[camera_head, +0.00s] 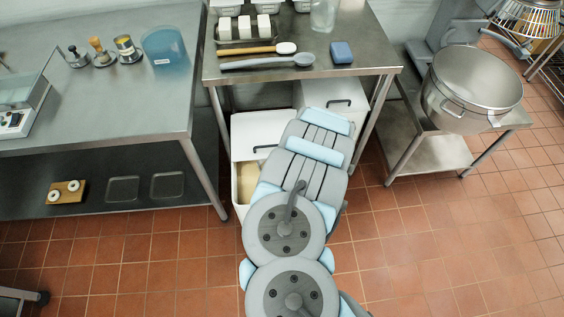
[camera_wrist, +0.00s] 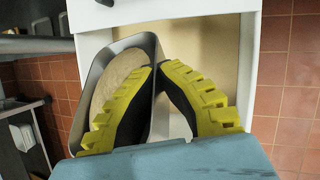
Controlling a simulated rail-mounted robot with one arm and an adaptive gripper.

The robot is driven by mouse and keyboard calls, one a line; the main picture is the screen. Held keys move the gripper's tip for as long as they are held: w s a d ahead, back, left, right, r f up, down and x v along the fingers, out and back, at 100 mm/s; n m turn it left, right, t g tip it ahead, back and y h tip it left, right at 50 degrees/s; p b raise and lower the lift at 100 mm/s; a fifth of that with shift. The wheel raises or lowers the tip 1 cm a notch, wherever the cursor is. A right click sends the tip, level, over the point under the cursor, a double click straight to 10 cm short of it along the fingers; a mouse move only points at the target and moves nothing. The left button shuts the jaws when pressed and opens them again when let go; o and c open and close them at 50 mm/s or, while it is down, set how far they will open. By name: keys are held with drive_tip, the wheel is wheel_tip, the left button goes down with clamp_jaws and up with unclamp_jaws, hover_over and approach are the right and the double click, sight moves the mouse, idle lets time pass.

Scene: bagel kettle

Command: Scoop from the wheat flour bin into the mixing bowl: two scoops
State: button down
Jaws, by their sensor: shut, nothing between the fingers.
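The open white bin (camera_head: 240,185) stands under the middle table, with pale flour (camera_head: 254,186) inside. In the wrist view the bin (camera_wrist: 250,62) shows around my gripper, with flour (camera_wrist: 206,48) in it. My gripper (camera_wrist: 160,68) is shut, its yellow-and-black fingertips close together and empty. A grey scoop (camera_wrist: 84,92) with tan flour lies in the bin, partly behind the left finger; I cannot tell whether they touch. My arm hides the gripper in the head view. I cannot pick out a mixing bowl for certain.
A second white bin (camera_head: 346,100) is beside the first, under the tabletop (camera_head: 360,66). A table leg (camera_head: 206,180) stands to the left. A large steel pot (camera_head: 470,85) sits on a low stand at right. The tiled floor (camera_head: 420,240) there is clear.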

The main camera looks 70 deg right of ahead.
drive_tip(key=shift+r, duration=0.1)
drive_tip(key=shift+s+a+r+t+h+p, duration=0.2)
drive_tip(key=shift+a+r+t+h+p, duration=0.1)
drive_tip(key=shift+a+p, duration=0.2)
drive_tip(key=shift+s+a+r+p, duration=0.15)
drive_tip(key=shift+s+r+p, duration=0.2)
drive_tip(key=shift+p, duration=0.25)
drive_tip(key=shift+a+r+t+h+p, duration=0.1)
drive_tip(key=shift+a+t+h+p, duration=0.35)
drive_tip(key=shift+p, duration=0.3)
drive_tip(key=s+p, duration=0.1)
drive_tip(key=p, duration=0.1)
drive_tip(key=shift+a+r+t+h+p, duration=0.1)
drive_tip(key=shift+r+t+h+p, duration=0.15)
drive_tip(key=shift+r+p, duration=0.15)
drive_tip(key=shift+s+a+r+p, duration=0.1)
drive_tip(key=shift+s+a+p, duration=0.05)
drive_tip(key=shift+a+p, duration=0.3)
drive_tip(key=shift+s+r+t+h+p, duration=0.3)
drive_tip(key=shift+t+p, duration=0.1)
drive_tip(key=shift+p, duration=0.2)
drive_tip(key=shift+s+a+r+n+t+h+p, duration=0.15)
drive_tip(key=shift+s+a+n+t+h+p, duration=0.2)
drive_tip(key=shift+a+p, duration=0.2)
drive_tip(key=shift+s+r+t+h, duration=0.15)
drive_tip(key=shift+r+t+h, duration=0.1)
drive_tip(key=shift+r, duration=0.1)
